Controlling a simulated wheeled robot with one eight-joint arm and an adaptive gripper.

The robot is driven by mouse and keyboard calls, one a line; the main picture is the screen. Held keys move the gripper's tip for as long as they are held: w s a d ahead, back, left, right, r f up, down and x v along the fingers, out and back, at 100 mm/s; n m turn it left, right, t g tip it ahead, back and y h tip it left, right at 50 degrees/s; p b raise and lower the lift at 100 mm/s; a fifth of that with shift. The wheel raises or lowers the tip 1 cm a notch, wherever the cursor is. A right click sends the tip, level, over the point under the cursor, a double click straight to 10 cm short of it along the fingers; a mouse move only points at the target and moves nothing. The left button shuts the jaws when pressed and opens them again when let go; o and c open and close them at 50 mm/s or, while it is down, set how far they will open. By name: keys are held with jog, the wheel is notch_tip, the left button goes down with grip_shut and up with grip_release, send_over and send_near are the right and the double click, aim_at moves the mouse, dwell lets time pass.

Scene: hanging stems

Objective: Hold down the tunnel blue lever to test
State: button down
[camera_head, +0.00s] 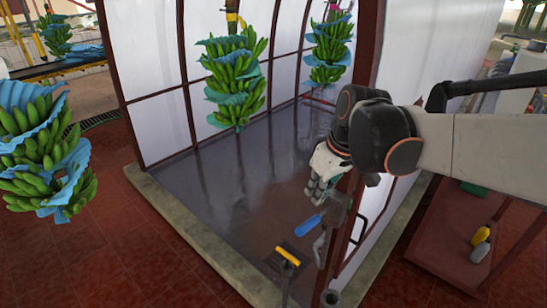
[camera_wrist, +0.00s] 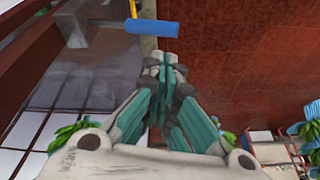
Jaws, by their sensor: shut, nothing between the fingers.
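The blue lever (camera_head: 307,224) is a short blue handle on a grey metal fitting at the tunnel's front right post. My gripper (camera_head: 316,192) is shut and empty, fingers pointing down, just above the blue lever in the head view. In the wrist view the blue lever (camera_wrist: 152,28) lies just beyond the fingertips of my gripper (camera_wrist: 167,58). A small gap shows between them there. I see no clear contact.
A yellow-topped handle (camera_head: 287,256) stands left of and below the blue lever. The tunnel's red post (camera_head: 345,230) is close on the right. Banana bunches hang inside the tunnel (camera_head: 235,75) and at the left (camera_head: 45,150). A red cart (camera_head: 450,225) stands at the right.

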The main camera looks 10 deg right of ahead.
jog(key=w+d+r+n+g+p, duration=0.1)
jog(key=p, duration=0.1)
jog(key=w+d+r+n+g+y+p, duration=0.1)
jog(key=d+r+p, duration=0.1)
jog(key=p, duration=0.1)
jog(key=shift+w+d+n+g+y, duration=0.25)
jog(key=shift+w+n+g+y, duration=0.05)
jog(key=shift+w, duration=0.1)
jog(key=b, duration=0.1)
send_near(316, 219)
jog(key=a+f, duration=0.2)
jog(key=a, duration=0.1)
jog(key=a+f, duration=0.3)
jog(key=shift+s+f, duration=0.15)
jog(key=shift+f, duration=0.05)
jog(key=shift+a, duration=0.1)
